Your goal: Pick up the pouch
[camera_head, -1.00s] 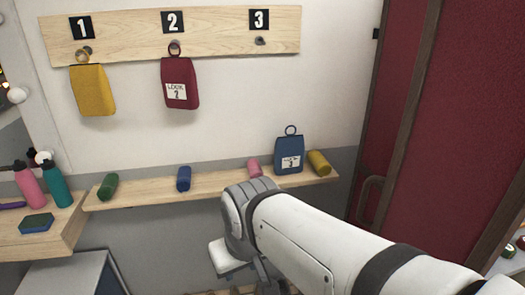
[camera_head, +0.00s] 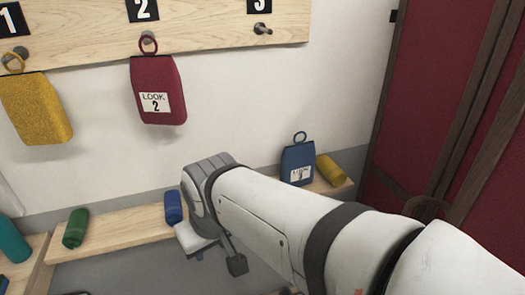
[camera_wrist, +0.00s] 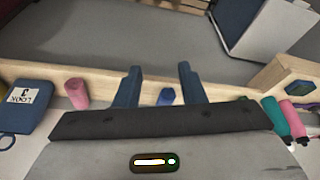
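A blue pouch (camera_head: 298,164) with a white label and a ring on top stands upright on the wall shelf, below peg 3. It also shows in the wrist view at the left (camera_wrist: 30,97), its label reading LOOK 3. A red pouch (camera_head: 158,88) labelled LOOK 2 hangs by its ring from peg 2. A yellow pouch (camera_head: 35,108) hangs from peg 1. My gripper (camera_wrist: 160,70) is open and empty, its fingers apart. In the head view my arm hides part of the shelf, and my gripper is left of the blue pouch.
The narrow shelf (camera_head: 120,232) carries a yellow roll (camera_head: 330,170), a blue roll (camera_head: 173,206), a green roll (camera_head: 75,228) and a pink roll (camera_wrist: 77,93). Bottles (camera_wrist: 285,118) stand at one end. Peg 3 (camera_head: 262,29) is bare. Red panels (camera_head: 460,110) stand at right.

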